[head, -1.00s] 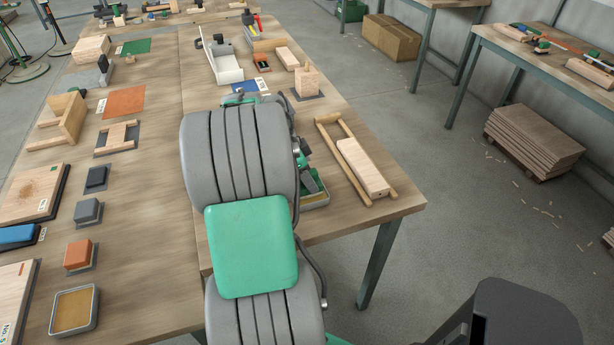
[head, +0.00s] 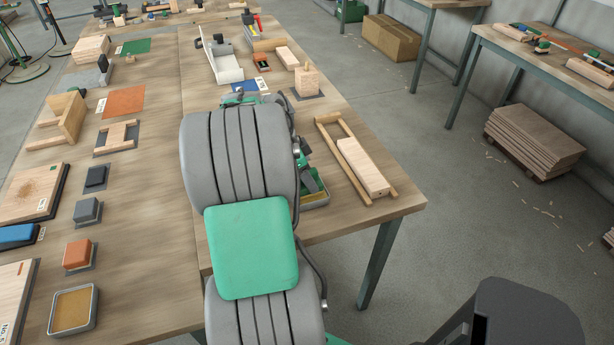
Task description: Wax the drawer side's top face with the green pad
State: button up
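The drawer side is probably the pale wooden board (head: 362,167) lying between two wooden rails on the right part of the near table. Its top face is bare and faces up. My gripper (head: 307,180) is mostly hidden behind my grey arm; only a dark part shows over a shallow tray (head: 316,203) with a yellowish inside, left of the board. A bit of green shows at that tray, but I cannot tell whether it is the green pad. Whether my gripper is open or shut on something is hidden. It is apart from the board.
Wooden rails (head: 329,150) flank the board. A yellow-filled tin (head: 73,310) and an orange block (head: 77,254) sit at left. The table's right edge is close to the board.

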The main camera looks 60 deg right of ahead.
dwell(0.4)
jog(key=shift+r+p, duration=2.35)
jog(key=shift+r, duration=1.15)
jog(key=shift+s+f, duration=0.1)
